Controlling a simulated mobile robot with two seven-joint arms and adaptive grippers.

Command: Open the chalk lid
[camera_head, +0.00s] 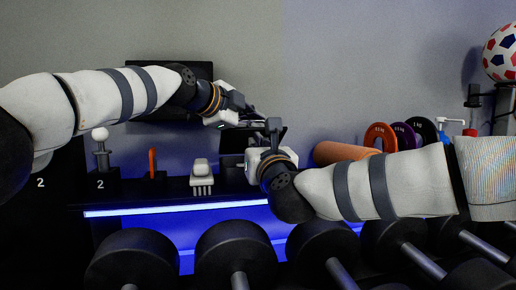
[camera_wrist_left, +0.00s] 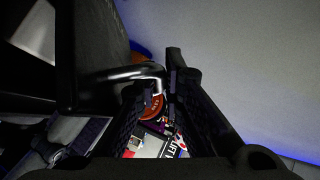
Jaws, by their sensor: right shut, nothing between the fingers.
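A black box-like thing (camera_head: 232,143), likely the chalk container, stands on the shelf behind my grippers and is partly hidden by them. In the left wrist view a large dark panel (camera_wrist_left: 98,50) fills the left side, and a bent silver bar (camera_wrist_left: 125,73), like a handle, runs from it to my left fingertips. My left gripper (camera_head: 255,118) is at the height of the box top. Its fingers (camera_wrist_left: 152,85) are apart, with the bar's end near or between them; contact cannot be told. My right gripper (camera_head: 273,132) is shut and empty, just right of and below the left one, fingers upward.
A row of black dumbbells (camera_head: 235,250) lies in front, below a blue-lit shelf edge (camera_head: 175,208). A grey-white brush (camera_head: 201,178) and an orange-handled item (camera_head: 152,162) stand left. An orange roller (camera_head: 340,153), weight plates (camera_head: 380,137) and a ball (camera_head: 502,52) are right.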

